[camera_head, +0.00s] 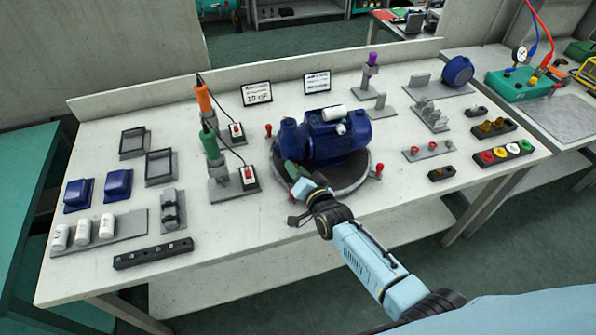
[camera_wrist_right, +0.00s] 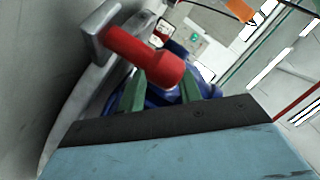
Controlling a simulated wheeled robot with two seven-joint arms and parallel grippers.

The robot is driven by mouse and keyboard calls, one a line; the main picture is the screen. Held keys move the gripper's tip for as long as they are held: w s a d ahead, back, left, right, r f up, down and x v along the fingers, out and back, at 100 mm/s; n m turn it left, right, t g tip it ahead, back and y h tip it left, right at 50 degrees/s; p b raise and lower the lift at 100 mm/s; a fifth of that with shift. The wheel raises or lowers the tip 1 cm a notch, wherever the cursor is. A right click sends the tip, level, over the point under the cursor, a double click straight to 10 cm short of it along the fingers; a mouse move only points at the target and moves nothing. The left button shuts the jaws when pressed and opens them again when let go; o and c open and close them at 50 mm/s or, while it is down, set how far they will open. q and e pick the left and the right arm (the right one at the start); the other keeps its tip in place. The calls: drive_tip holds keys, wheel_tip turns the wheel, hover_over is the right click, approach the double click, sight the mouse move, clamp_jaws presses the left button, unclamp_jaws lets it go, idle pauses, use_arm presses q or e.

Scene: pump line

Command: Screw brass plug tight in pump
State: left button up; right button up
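The blue pump (camera_head: 335,138) sits on a round grey turntable (camera_head: 352,184) in the middle of the bench; its blue body also shows behind the fingers in the wrist view (camera_wrist_right: 160,97). My right gripper (camera_head: 298,179) is at the turntable's front left edge, close to the pump. Its green fingers (camera_wrist_right: 163,88) are apart, with a red handle (camera_wrist_right: 148,58) across the gap; contact cannot be told. Brass-coloured pieces (camera_head: 490,127) sit in a dark holder at the right. No brass plug is discernible on the pump. My left gripper is out of view.
An orange screwdriver (camera_head: 203,97) and a green one (camera_head: 210,145) stand in holders left of the pump. Red knobs (camera_head: 378,170) ring the turntable. A dark rail (camera_head: 152,253) lies front left. The bench front right of my arm is clear.

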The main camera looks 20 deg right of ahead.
drive_tip(key=shift+r+n+h+p, duration=0.1)
drive_tip(key=shift+n+h+p, duration=0.2)
drive_tip(key=shift+n+p, duration=0.4)
drive_tip(key=shift+n, duration=0.8)
